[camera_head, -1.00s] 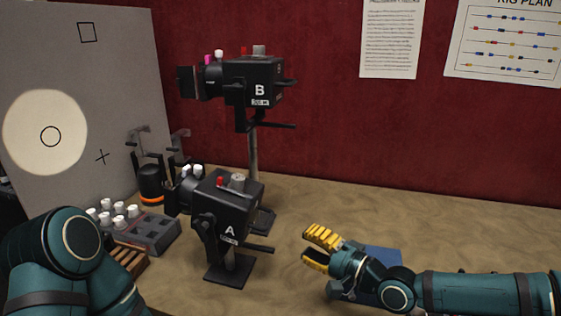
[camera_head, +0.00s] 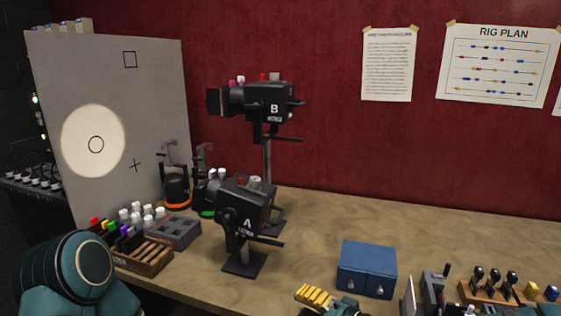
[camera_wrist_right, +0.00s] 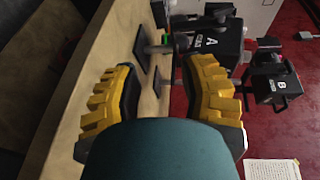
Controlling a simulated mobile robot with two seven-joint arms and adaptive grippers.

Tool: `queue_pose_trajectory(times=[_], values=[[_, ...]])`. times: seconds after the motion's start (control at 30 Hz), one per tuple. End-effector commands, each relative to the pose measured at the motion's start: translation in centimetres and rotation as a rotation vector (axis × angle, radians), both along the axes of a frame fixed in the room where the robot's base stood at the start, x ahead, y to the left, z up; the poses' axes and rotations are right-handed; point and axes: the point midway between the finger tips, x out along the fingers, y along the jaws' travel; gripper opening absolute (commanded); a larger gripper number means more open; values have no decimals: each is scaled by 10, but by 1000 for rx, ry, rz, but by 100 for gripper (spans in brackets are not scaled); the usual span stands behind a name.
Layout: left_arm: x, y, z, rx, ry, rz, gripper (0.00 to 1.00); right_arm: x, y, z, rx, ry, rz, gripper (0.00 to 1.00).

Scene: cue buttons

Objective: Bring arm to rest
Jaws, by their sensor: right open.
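My right gripper (camera_head: 316,300) shows at the bottom edge of the head view, its yellow finger pads only partly in frame. In the right wrist view, my right gripper (camera_wrist_right: 158,84) has its two yellow fingers spread apart with nothing held between them. It is apart from the black device marked A (camera_head: 243,208), which stands on the table left of it. Device B (camera_head: 262,108) is raised on a post behind A. A part of my left arm fills the lower left of the head view; its gripper is out of sight.
A blue two-door box (camera_head: 367,267) stands right of the gripper. A rack of dark-handled tools (camera_head: 494,288) is at the lower right. A wooden tray (camera_head: 143,257) and a grey block with white knobs (camera_head: 174,233) lie left. The table (camera_head: 440,237) is clear behind the blue box.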

Motion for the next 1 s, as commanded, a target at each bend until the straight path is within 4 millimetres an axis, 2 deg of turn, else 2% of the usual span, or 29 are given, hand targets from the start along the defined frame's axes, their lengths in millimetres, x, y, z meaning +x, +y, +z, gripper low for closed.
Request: queue_pose_trajectory(times=[0.1, 0.27, 0.37, 0.5, 0.6, 0.7, 0.83, 1.0], values=[[0, 0, 0, 0, 1, 0, 41, -18, 18, -42, -97, 62, 46, 41], [-1, 0, 0, 0, 1, 0, 41, -56, 33, -111, -293, 153, 128, 41], [0, 0, 0, 0, 1, 0, 41, -87, 31, -156, -449, 211, 194, 41], [0, 0, 0, 0, 1, 0, 41, -128, 11, -207, -673, 276, 288, 41], [0, 0, 0, 0, 1, 0, 41, -152, -9, -229, -810, 310, 344, 41], [-1, 0, 0, 0, 1, 0, 41, -167, -28, -242, -911, 333, 383, 41], [-1, 0, 0, 0, 1, 0, 41, -177, -42, -249, -981, 348, 410, 41], [-1, 0, 0, 0, 1, 0, 41, -179, -46, -251, -997, 352, 415, 41]])
